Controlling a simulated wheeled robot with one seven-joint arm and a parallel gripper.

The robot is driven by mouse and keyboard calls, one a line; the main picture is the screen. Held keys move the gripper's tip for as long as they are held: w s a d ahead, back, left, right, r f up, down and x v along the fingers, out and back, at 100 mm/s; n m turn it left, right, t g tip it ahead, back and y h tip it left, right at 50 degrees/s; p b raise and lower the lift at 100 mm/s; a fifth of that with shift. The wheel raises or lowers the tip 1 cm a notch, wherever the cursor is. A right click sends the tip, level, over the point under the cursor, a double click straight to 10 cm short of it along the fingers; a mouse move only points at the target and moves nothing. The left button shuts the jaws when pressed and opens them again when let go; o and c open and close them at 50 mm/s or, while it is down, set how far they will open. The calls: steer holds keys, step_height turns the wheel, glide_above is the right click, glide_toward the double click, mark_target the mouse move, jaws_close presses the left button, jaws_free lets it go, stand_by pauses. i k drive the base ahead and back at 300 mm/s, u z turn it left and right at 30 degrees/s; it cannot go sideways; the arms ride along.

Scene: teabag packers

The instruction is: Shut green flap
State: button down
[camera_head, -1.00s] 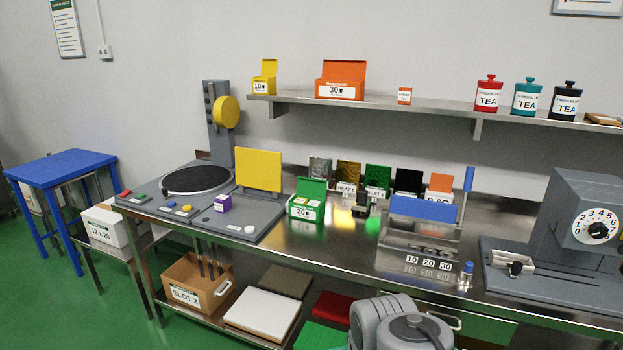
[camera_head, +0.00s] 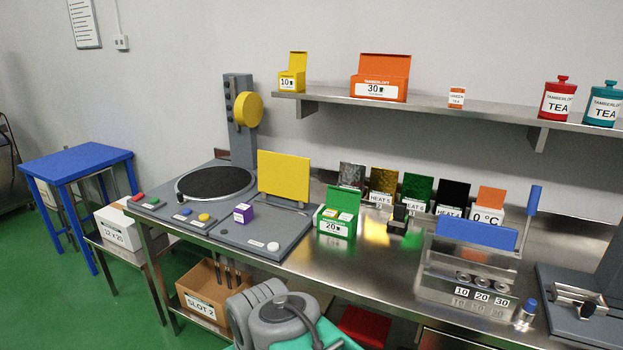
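A small green box (camera_head: 337,222) stands on the steel bench, right of the grey panel with the yellow plate. Its front bears a white label reading 20. Its green flap (camera_head: 343,194) stands up at the back, so the box is open, and small yellow and white items show inside. My arm shows at the bottom middle, in front of the bench and below the box. My gripper's fingers are not in view.
A purple cube (camera_head: 244,213) and a yellow upright plate (camera_head: 284,177) are left of the green box. Behind it stand several coloured heat cards. A clear dispenser with a blue top (camera_head: 476,232) is to the right. Bare steel bench (camera_head: 372,270) lies in front of the box.

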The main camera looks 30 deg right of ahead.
mark_target(336, 197)
steer(key=z, duration=0.1)
steer(key=i, duration=0.85)
steer(key=z, duration=1.05)
steer(key=i, duration=0.55)
steer(key=z, duration=0.5)
